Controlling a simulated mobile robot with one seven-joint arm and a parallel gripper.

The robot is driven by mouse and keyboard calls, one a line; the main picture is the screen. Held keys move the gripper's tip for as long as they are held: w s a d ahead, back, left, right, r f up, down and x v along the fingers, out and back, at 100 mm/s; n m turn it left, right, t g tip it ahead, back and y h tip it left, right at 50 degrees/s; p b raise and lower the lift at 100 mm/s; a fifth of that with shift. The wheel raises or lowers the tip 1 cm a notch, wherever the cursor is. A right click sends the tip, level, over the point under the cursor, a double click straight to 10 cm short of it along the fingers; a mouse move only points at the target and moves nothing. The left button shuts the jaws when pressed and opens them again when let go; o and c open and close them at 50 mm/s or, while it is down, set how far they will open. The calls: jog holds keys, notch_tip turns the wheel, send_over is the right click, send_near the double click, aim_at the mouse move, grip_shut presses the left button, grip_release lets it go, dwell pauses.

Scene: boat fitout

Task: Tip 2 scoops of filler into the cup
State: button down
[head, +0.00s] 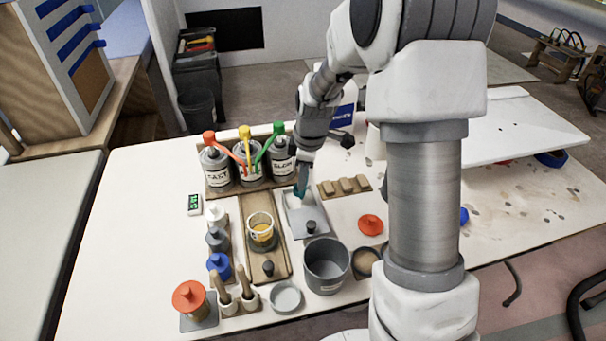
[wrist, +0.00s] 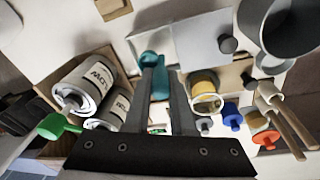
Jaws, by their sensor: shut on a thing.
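My gripper (head: 302,190) is shut on a teal scoop, which also shows between the fingers in the wrist view (wrist: 151,60). It is over the far end of a grey tray or plate (head: 309,222), where a pale patch shows; I cannot tell whether that is filler or part of the scoop. Whether the scoop holds filler is hidden. The clear cup (head: 261,222), with amber contents, stands upright on a wooden board to the left and nearer; it also shows in the wrist view (wrist: 206,92). The scoop is apart from the cup.
Cans (head: 249,165) with red, yellow and green pump heads stand at the back left. A grey bucket (head: 326,264) and a shallow dish (head: 285,297) stand in front. Small capped pots (head: 218,240) line the left.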

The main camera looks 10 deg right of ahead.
aim_at(303, 193)
jog(key=shift+f+b, duration=1.85)
jog(key=shift+f, duration=1)
jog(key=shift+r+p, duration=3.15)
jog(key=shift+r, duration=1.2)
